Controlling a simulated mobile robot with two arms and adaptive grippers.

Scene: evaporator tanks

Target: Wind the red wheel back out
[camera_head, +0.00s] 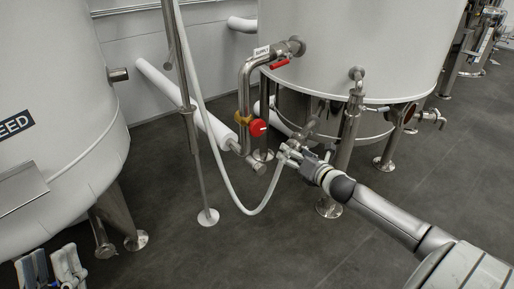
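The red wheel (258,128) sits on a yellow valve body (242,119) on the bent steel pipe left of the middle tank. A small white mark shows on its face. My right arm comes in from the right, and its gripper (291,156) is below and right of the wheel, apart from it, near the end of a white hose (272,190). Whether its fingers are shut on the hose end is too small to tell. My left gripper (52,270) is at the bottom left corner, its two grey fingers spread with a gap between, far from the wheel.
The middle tank (350,45) stands on steel legs. A red lever (280,64) is on the upper pipe beside a white label (261,51). A large tank (60,90) fills the left. A thin steel post (196,160) stands left of the wheel. The floor (270,255) in front is clear.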

